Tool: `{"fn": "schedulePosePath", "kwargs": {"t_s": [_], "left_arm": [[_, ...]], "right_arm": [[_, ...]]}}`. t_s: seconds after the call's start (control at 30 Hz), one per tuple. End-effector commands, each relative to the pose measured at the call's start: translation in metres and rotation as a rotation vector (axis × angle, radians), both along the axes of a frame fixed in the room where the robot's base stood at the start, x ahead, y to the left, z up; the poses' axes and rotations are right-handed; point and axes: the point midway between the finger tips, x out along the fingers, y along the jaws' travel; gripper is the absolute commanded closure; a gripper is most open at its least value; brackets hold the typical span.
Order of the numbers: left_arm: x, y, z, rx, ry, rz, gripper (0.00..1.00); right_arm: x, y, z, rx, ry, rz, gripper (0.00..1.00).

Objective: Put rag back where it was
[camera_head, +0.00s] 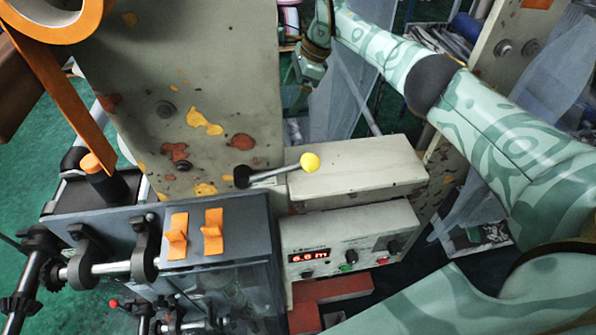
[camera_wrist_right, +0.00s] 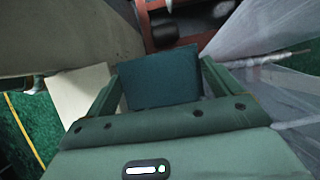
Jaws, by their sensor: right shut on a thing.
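My right gripper (camera_head: 297,98) is at the top middle of the head view, behind the beige machine panel and partly hidden by it. In the right wrist view my right gripper (camera_wrist_right: 160,85) has its two green fingers on either side of a dark teal, flat-faced piece, which I take to be the rag (camera_wrist_right: 161,78). The gripper is shut on it. In the head view I cannot make out the rag clearly. My left gripper is not in view.
A beige machine panel (camera_head: 225,60) with chipped paint stands left of my right gripper. A yellow-knobbed lever (camera_head: 309,162), a control box with a red display (camera_head: 350,248) and an orange tape roll (camera_head: 55,20) are nearer. Translucent sheeting (camera_wrist_right: 260,70) hangs close on the right in the wrist view.

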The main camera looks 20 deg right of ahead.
Motion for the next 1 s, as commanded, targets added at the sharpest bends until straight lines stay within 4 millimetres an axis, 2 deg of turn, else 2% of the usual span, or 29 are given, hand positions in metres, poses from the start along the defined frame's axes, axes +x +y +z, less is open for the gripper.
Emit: {"fn": "schedulePosePath", "kwargs": {"t_s": [0.03,0.13,0.33,0.57,1.0], "left_arm": [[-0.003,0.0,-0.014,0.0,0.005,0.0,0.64],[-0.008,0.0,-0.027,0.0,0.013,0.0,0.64],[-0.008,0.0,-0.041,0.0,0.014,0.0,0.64],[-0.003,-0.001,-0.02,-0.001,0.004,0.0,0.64],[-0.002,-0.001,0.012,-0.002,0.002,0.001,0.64]], "right_arm": [[0.0,0.001,-0.014,-0.005,0.006,0.002,0.28],[0.0,0.0,-0.027,-0.012,0.018,0.001,0.28],[0.0,0.001,-0.043,-0.02,0.035,0.002,0.28],[-0.022,0.005,-0.039,-0.021,0.039,0.006,0.28],[-0.089,0.023,-0.039,-0.021,0.038,0.004,0.28]]}}
